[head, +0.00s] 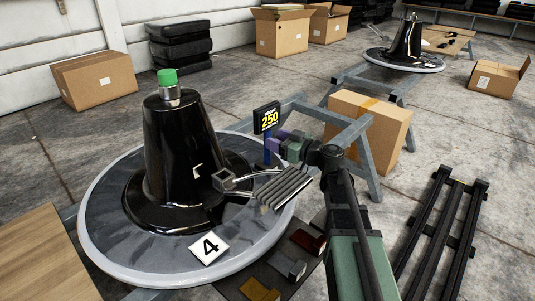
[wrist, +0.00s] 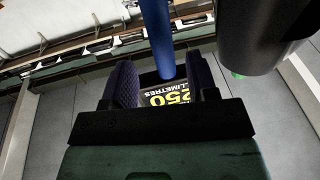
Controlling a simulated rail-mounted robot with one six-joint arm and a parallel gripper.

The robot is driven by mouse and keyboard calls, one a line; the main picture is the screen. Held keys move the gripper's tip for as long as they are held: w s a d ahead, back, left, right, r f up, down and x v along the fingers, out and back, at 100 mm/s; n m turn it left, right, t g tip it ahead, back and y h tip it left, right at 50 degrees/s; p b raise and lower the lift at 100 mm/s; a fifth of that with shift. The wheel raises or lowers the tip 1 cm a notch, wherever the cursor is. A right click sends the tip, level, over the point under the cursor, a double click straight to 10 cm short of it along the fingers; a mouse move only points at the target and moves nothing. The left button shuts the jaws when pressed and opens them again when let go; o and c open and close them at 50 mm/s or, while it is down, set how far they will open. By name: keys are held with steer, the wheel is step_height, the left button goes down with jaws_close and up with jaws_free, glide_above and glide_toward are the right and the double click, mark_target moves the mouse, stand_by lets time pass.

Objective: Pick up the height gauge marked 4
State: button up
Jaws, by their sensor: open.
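A height gauge has a blue post (head: 267,157) and a black sign (head: 267,118) reading 250 in yellow. It stands upright at the far right edge of the round chair base. My gripper (head: 277,141) is open beside the upper post, just below the sign. In the wrist view the blue post (wrist: 156,40) and sign (wrist: 168,95) show between the two purple-padded fingers of my gripper (wrist: 164,82). I cannot tell whether either finger touches the post.
The black chair column (head: 178,150) with a green cap (head: 167,77) stands close left. A ribbed footrest (head: 286,188) sits just below my gripper. A dark mat (head: 235,288) with coloured blocks lies in front. A grey trestle (head: 365,165) and cardboard box (head: 385,128) stand behind right.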

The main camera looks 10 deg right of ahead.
steer(key=x, duration=0.5)
steer(key=shift+a+f, duration=0.1)
steer(key=shift+a, duration=0.2)
jaws_close()
stand_by(1.0)
